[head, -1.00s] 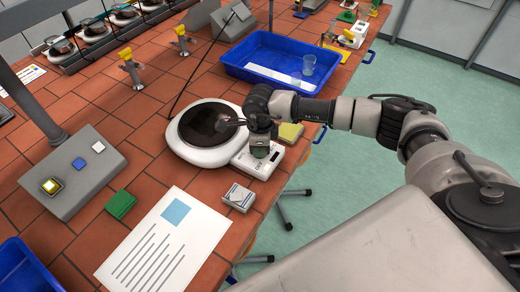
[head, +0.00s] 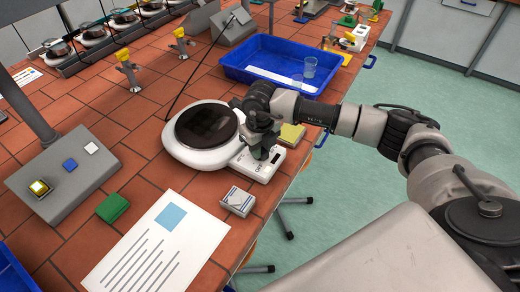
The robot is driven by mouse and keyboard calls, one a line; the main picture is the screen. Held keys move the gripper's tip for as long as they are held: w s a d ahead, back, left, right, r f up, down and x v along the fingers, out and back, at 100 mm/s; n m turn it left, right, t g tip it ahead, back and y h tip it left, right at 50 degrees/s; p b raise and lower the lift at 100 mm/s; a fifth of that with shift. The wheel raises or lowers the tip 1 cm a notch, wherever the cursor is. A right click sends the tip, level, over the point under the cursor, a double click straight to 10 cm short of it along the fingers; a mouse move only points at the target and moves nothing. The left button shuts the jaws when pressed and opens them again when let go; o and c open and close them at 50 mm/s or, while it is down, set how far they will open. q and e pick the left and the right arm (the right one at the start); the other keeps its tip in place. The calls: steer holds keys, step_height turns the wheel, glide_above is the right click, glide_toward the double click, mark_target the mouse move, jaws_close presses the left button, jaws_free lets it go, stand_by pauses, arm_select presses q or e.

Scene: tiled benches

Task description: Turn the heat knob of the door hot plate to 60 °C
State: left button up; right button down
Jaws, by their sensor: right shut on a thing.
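A white hot plate (head: 190,158) with a round black top stands on the tiled bench, left of my right gripper. Its white control panel (head: 247,169) faces the front right. My right gripper (head: 264,157) points down over this panel, with its fingertips at the panel's top. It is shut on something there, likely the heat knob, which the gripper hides. The dial setting cannot be read. My left gripper is not in view.
A small grey-white box (head: 238,201) and a printed sheet (head: 160,245) lie in front. A yellow pad (head: 292,134) lies right of the panel. A blue tray (head: 262,70) stands behind. A grey box with buttons (head: 60,180) and a green block (head: 112,207) are at left.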

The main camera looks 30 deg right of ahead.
steer(key=shift+m, duration=0.8)
steer(key=shift+r, duration=0.1)
steer(key=c, duration=1)
jaws_free()
steer(key=shift+o, duration=0.2)
step_height(320, 180, up, 11)
steer(key=b, duration=0.3)
steer(key=shift+f, duration=0.2)
